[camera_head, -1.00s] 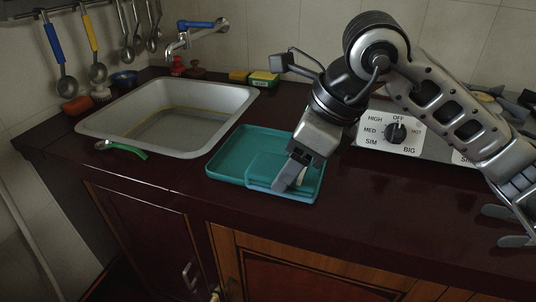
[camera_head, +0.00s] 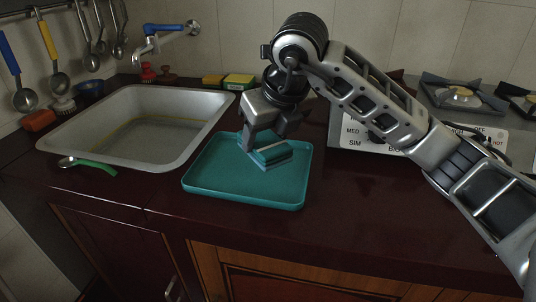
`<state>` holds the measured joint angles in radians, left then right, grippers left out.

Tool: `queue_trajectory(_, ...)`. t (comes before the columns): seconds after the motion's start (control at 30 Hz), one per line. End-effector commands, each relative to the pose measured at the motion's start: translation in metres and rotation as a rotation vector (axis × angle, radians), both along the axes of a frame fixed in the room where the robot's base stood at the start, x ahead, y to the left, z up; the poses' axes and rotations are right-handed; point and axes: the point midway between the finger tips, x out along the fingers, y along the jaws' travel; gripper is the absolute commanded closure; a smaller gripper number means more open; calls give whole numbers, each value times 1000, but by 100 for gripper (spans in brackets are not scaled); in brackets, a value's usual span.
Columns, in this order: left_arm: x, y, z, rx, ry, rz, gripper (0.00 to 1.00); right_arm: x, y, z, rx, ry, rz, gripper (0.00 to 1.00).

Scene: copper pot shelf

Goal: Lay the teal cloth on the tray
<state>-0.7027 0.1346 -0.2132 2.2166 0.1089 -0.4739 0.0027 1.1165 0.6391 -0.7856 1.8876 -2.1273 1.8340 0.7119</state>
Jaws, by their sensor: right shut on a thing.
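The teal tray (camera_head: 245,194) lies on the dark red counter, right of the sink. The teal cloth (camera_head: 272,153) shows as a small folded piece over the tray's back part, at the fingers of my right gripper (camera_head: 257,150). The right gripper comes down over the tray's back edge and is shut on the cloth. The gripper hides part of the cloth and of the tray's back rim. I cannot tell whether the cloth's underside touches the tray. My left gripper is not in view.
A sink (camera_head: 140,130) with a faucet (camera_head: 165,32) is on the left, with a green-handled utensil (camera_head: 88,166) at its front rim. Yellow-green sponges (camera_head: 238,81) lie behind the tray. A stove (camera_head: 460,97) stands at right. The counter right of the tray is clear.

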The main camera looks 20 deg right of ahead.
Motion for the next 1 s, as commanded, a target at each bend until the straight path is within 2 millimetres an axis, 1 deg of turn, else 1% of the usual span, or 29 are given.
queue_trajectory(0.03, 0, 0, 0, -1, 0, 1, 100, 6, -4, -10, 0, 4, -4, 60)
queue_trajectory(0.1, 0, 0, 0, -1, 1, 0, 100, 14, -7, -20, 1, 3, -3, 60)
queue_trajectory(0.2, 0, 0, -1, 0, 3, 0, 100, 21, -11, -29, 0, 1, -1, 60)
queue_trajectory(0.37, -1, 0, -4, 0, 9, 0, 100, 26, -13, -36, 0, 0, 0, 60)
queue_trajectory(0.43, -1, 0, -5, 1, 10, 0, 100, 30, -15, -42, -1, 1, -1, 60)
queue_trajectory(0.47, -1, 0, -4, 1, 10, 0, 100, 32, -17, -46, -1, 2, -1, 60)
queue_trajectory(0.6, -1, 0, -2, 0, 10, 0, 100, 30, -15, -68, 0, 3, 2, 60)
queue_trajectory(0.7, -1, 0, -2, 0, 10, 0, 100, 31, -16, -73, -1, 0, 2, 60)
queue_trajectory(0.83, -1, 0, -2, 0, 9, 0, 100, 31, -16, -73, -1, -1, 2, 60)
queue_trajectory(0.87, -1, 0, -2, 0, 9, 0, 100, 31, -16, -73, -1, 0, 2, 39)
queue_trajectory(0.9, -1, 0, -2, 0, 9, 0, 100, 31, -16, -73, 0, 0, 1, 28)
queue_trajectory(0.93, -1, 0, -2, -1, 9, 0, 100, 31, -16, -73, 0, 0, 1, 20)
queue_trajectory(1.0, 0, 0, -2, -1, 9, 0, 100, 31, -16, -73, 0, 0, 1, 20)
